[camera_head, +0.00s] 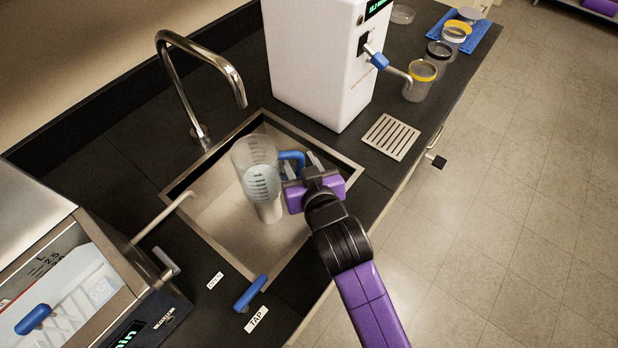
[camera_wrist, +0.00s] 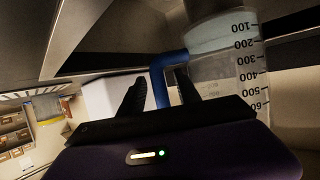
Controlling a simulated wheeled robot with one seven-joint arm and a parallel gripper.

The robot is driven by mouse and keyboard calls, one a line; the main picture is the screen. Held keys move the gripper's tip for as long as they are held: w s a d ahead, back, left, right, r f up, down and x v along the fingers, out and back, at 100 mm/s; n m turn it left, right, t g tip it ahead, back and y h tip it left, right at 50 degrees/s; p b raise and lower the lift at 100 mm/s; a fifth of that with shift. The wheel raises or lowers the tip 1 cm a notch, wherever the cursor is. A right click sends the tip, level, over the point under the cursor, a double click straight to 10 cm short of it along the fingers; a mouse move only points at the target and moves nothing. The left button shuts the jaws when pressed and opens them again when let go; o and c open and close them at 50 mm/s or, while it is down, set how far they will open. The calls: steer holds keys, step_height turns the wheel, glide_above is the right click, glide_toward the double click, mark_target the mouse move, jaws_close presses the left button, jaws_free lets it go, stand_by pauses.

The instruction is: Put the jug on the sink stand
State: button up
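The jug (camera_head: 257,168) is a clear graduated beaker with a blue handle, about upright over the sink. Its dark scale marks also show on the jug in the wrist view (camera_wrist: 225,68). My gripper (camera_head: 300,168) is at the jug's right side. In the wrist view, my two dark fingers (camera_wrist: 160,88) are close on either side of the blue handle, and I take them as shut on it. A pale, narrow shape (camera_head: 269,210) shows directly under the jug; it may be the sink stand. I cannot tell whether the jug touches it.
The steel sink (camera_head: 215,205) has a curved tap (camera_head: 205,55) behind it. A white dispenser (camera_head: 312,65) stands at the back right, near a slotted drain plate (camera_head: 391,137). A bath machine (camera_head: 95,280) is at left. A blue tap lever (camera_head: 251,293) lies at the front edge.

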steer(key=v, duration=1)
steer(key=shift+b, duration=0.3)
steer(key=shift+s, duration=0.1)
steer(key=shift+m+h, duration=0.3)
steer(key=shift+m, duration=0.1)
steer(key=s+d+f, duration=0.1)
steer(key=s+d, duration=0.1)
steer(key=s+d+f, duration=0.1)
steer(key=s+d, duration=0.1)
steer(key=s+d+f, duration=0.1)
steer(key=s+d, duration=0.1)
steer(key=shift+s+d+f, duration=0.1)
steer(key=shift+s+f, duration=0.2)
steer(key=shift+f, duration=0.1)
steer(key=s+d+r+m+h, duration=0.1)
steer(key=s+d, duration=0.3)
steer(key=s, duration=0.3)
steer(key=s+d+r+m+t+h, duration=0.1)
steer(key=s+d, duration=0.3)
steer(key=s, duration=0.4)
steer(key=s+d+r+h, duration=0.1)
steer(key=s+d+r, duration=0.2)
steer(key=s+d, duration=0.2)
steer(key=shift+s+m+t+h, duration=0.3)
steer(key=shift+s+m+t, duration=0.1)
steer(key=shift+s, duration=0.85)
steer(key=shift+a, duration=0.1)
